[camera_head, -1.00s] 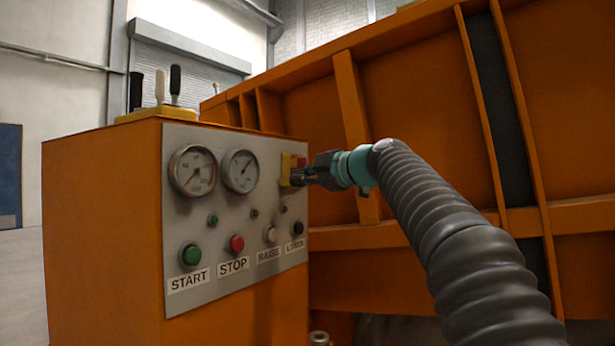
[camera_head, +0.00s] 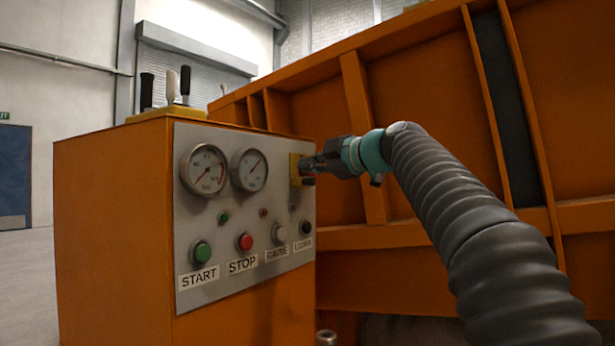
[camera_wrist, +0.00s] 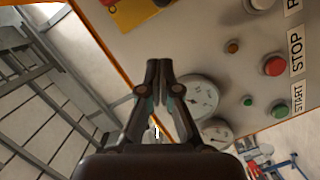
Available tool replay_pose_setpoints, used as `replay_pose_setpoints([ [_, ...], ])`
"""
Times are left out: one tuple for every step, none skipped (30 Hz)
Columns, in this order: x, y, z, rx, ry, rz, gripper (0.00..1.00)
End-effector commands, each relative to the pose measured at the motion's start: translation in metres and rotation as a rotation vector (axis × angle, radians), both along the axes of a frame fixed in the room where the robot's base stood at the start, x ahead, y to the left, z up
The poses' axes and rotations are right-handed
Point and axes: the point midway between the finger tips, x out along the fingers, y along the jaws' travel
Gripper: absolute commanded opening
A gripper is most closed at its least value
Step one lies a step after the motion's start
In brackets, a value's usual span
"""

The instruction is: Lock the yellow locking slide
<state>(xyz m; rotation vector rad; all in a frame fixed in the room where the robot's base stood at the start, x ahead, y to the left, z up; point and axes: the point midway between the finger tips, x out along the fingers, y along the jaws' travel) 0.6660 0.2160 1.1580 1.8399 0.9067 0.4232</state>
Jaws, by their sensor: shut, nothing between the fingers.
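The yellow locking slide (camera_head: 294,165) is on the right part of the grey control panel, beside the gauges. My gripper (camera_head: 304,167) is right at it and covers part of it in the head view. I cannot tell whether they touch. In the wrist view my gripper (camera_wrist: 159,63) has its fingers together with nothing between them. There, a yellow piece (camera_wrist: 132,12) with a bit of red lies at the top edge, beyond the fingertips and apart from them in the picture. The slide's exact position is hard to read.
The grey panel (camera_head: 236,282) on the orange cabinet (camera_head: 112,230) carries two gauges, a green START button (camera_head: 201,251), a red STOP button (camera_head: 245,242) and others. Levers (camera_head: 185,82) stand on top. The ribbed orange sandbed wall (camera_head: 420,100) rises close behind my arm.

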Motion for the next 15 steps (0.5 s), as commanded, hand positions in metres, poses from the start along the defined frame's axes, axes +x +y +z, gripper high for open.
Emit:
replay_pose_setpoints([
  [-0.007,-0.011,-0.003,0.000,-0.002,-0.006,0.00],
  [-0.011,-0.015,-0.002,-0.001,-0.002,-0.006,0.00],
  [-0.017,-0.020,-0.002,0.000,-0.001,-0.003,0.00],
  [-0.021,-0.024,-0.001,0.000,-0.001,-0.003,0.00],
  [-0.025,-0.028,0.000,0.001,-0.001,-0.002,0.00],
  [-0.030,-0.033,0.001,0.000,0.000,0.000,0.00],
  [-0.033,-0.036,0.002,0.000,0.000,0.000,0.00],
  [-0.036,-0.040,0.003,0.001,-0.001,0.000,0.00],
  [-0.040,-0.044,0.004,0.000,0.000,0.001,0.00],
  [-0.042,-0.046,0.004,0.000,0.000,0.001,0.00],
  [-0.044,-0.049,0.005,0.001,0.001,0.001,0.00],
  [-0.047,-0.052,0.005,0.001,0.001,0.001,0.00],
  [-0.048,-0.054,0.006,0.000,0.001,0.001,0.00],
  [-0.050,-0.055,0.006,0.000,0.001,0.001,0.00],
  [-0.051,-0.057,0.006,0.000,0.002,0.003,0.00],
])
